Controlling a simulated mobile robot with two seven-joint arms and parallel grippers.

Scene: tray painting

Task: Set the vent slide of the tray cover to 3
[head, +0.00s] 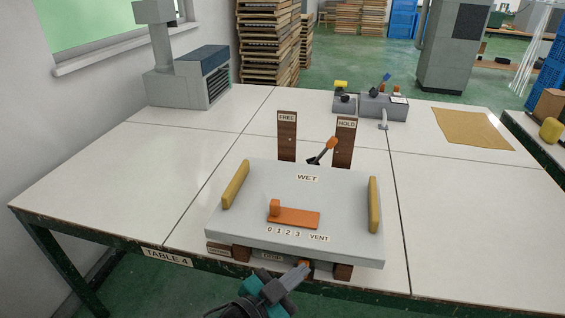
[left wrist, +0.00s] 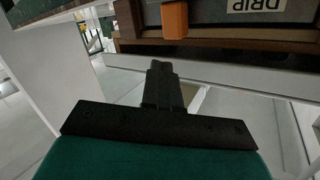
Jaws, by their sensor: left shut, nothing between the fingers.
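The grey tray cover (head: 340,215) lies flat at the table's front edge, marked WET. Its orange vent slide (head: 296,217) has a raised knob (head: 275,207) at the left end, by the 0 of the scale 0 1 2 3 (head: 283,232). My left gripper (head: 304,269) is low in front of the cover's front edge, shut and empty. In the left wrist view its fingers (left wrist: 160,68) point towards an orange tab (left wrist: 175,19) beside the DRIP label (left wrist: 255,5), with a visible gap. My right gripper is not in view.
Two yellow handles (head: 235,184) (head: 374,204) rise from the cover's sides. Behind it stand the FREE post (head: 287,140), the HOLD post (head: 343,148) and an orange-tipped lever (head: 323,150). A grey machine (head: 190,80) stands back left. The table's left part is clear.

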